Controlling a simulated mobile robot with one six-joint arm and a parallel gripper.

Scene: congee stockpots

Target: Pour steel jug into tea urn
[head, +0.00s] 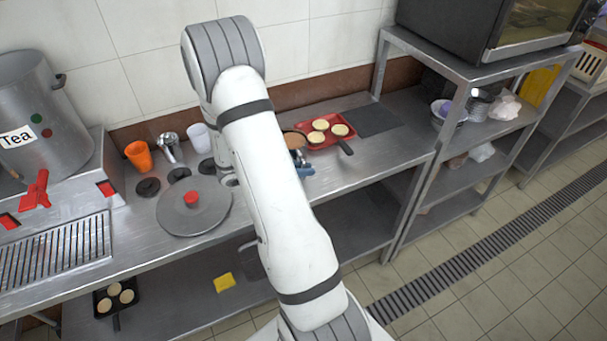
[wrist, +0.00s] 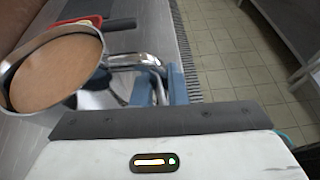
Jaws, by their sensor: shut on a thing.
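The steel jug (wrist: 55,75) is full of a flat brown liquid and looks roughly upright in the wrist view. In the head view only its brown top (head: 295,141) shows, partly behind my arm. My gripper (wrist: 158,86) has its blue fingers shut on the jug's curved steel handle. In the head view my gripper (head: 304,170) is partly hidden by my arm, over the counter. The tea urn (head: 60,115) is a big steel pot labelled "Tea" at the far left, with a red tap. The jug is well to the right of the urn.
A round grey lid (head: 180,214) with a red knob lies between urn and jug. An orange cup (head: 139,156), a small steel vessel (head: 171,148) and a white cup (head: 200,138) stand behind it. A red tray (head: 343,120) with flat cakes is behind the jug. A shelf rack (head: 409,45) stands right.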

